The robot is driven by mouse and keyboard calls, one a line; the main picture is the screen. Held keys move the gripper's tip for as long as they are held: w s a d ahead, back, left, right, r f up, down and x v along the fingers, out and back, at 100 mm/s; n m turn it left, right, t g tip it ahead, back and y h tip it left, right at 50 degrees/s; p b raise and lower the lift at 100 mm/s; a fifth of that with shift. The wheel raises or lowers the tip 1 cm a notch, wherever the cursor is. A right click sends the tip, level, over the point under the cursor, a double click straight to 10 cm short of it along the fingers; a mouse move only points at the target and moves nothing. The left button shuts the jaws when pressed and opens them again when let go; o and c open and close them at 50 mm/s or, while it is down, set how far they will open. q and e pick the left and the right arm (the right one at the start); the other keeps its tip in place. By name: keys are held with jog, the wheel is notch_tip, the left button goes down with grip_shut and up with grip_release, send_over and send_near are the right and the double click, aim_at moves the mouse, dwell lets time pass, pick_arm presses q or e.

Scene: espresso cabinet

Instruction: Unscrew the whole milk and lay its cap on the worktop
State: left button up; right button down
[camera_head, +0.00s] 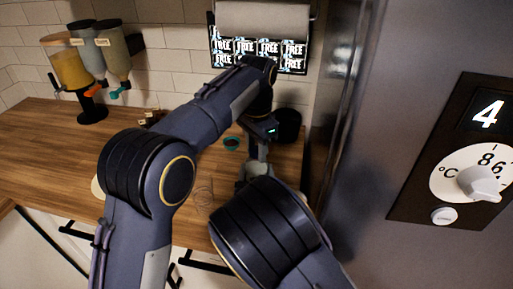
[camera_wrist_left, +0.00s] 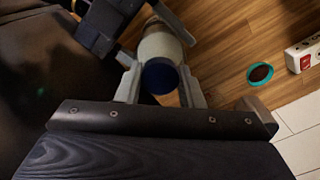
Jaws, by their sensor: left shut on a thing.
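The whole milk bottle shows in the left wrist view as a pale round body (camera_wrist_left: 160,44) with a dark blue cap (camera_wrist_left: 160,77) facing the camera. My left gripper (camera_wrist_left: 160,90) has one finger on each side of the cap and is shut on it. The cap sits in line with the bottle; I cannot tell whether the thread is loose. My right gripper (camera_wrist_left: 150,32) reaches in from the upper left, with its grey fingers against the bottle body. In the head view my left gripper (camera_head: 257,155) points down near the worktop, and my arms hide the bottle and cap.
The wooden worktop (camera_head: 50,150) has clear room on the left. A small teal cup (camera_head: 231,143) and a dark round container (camera_head: 287,125) stand near the grippers. Dispensers (camera_head: 70,70) stand at the back left. A steel cabinet (camera_head: 385,120) closes the right side.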

pick_arm(q)
jog(key=o, duration=1.1)
jog(key=shift+r, duration=0.15)
notch_tip(320, 180, up, 4)
jog(key=shift+r, duration=0.1)
jog(key=shift+c, duration=0.6)
jog(key=m, duration=0.1)
jog(key=r+m, duration=0.1)
jog(key=m, duration=0.2)
jog(key=shift+w+a+r, duration=0.1)
jog(key=shift+r, duration=0.15)
jog(key=m, duration=0.1)
jog(key=r+m, duration=0.1)
jog(key=m, duration=0.3)
jog(key=shift+r, duration=0.4)
jog(key=shift+f+m, duration=0.4)
jog(key=shift+f, duration=0.1)
notch_tip(320, 180, down, 7)
jog(key=shift+r, duration=0.1)
